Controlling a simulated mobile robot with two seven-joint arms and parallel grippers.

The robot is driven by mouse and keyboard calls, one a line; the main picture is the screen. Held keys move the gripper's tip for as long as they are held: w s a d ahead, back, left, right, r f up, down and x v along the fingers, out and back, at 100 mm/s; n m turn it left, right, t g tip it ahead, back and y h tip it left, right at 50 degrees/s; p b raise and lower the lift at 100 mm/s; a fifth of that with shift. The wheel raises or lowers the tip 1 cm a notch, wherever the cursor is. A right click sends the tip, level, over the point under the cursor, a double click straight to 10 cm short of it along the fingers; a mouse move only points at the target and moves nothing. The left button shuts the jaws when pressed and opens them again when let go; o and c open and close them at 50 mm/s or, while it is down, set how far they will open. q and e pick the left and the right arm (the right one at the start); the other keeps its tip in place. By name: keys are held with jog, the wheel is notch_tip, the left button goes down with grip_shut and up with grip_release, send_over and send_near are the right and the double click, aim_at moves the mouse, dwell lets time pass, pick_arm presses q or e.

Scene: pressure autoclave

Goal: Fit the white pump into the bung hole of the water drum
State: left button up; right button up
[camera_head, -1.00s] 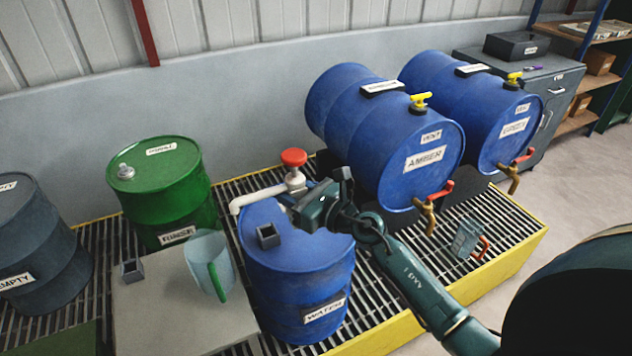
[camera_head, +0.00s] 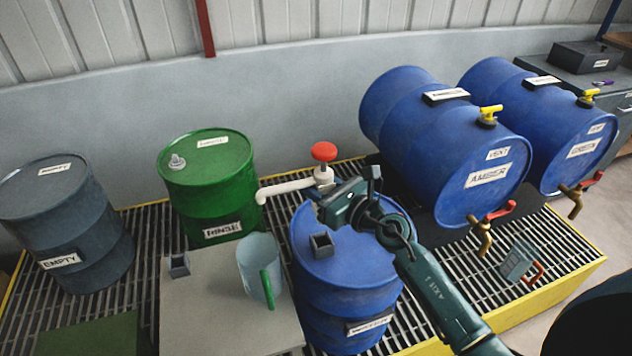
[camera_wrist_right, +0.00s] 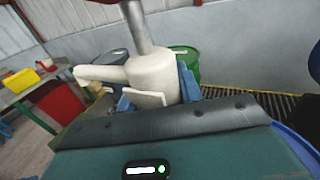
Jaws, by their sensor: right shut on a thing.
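The white pump (camera_head: 290,187) has a red knob on top and a spout pointing left. My right gripper (camera_head: 330,200) is shut on its body; the wrist view shows the white body (camera_wrist_right: 152,76) and metal rod between the fingers. The pump looks about upright, over the far side of the blue water drum (camera_head: 340,285) in the head view. A small dark square open fitting (camera_head: 321,245) is on the drum top, below the pump in the picture. The pump's lower end is hidden behind the gripper. I cannot make out the bung hole itself. My left gripper is not in view.
A grey table (camera_head: 215,310) left of the drum carries a clear jug (camera_head: 257,262) with a green handle and a small square holder (camera_head: 178,265). The green rinse drum (camera_head: 210,190) stands behind. The lying amber drum (camera_head: 440,140) is close on the right.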

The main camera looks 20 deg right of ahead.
jog(key=shift+f+b, duration=0.3)
jog(key=shift+f, duration=0.15)
jog(key=shift+f+b, duration=0.8)
jog(key=shift+f, duration=0.1)
jog(key=shift+f+b, duration=0.35)
jog(key=shift+f, duration=0.05)
jog(key=shift+f+b, duration=0.6)
jog(key=shift+f, duration=0.05)
jog(key=shift+f+b, duration=0.4)
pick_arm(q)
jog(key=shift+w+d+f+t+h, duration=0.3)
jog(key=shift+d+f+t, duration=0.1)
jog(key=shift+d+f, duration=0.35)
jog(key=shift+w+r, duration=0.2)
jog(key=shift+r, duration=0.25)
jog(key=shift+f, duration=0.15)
pick_arm(e)
jog(key=shift+f, duration=0.15)
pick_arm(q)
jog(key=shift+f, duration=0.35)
pick_arm(e)
jog(key=shift+f, duration=0.3)
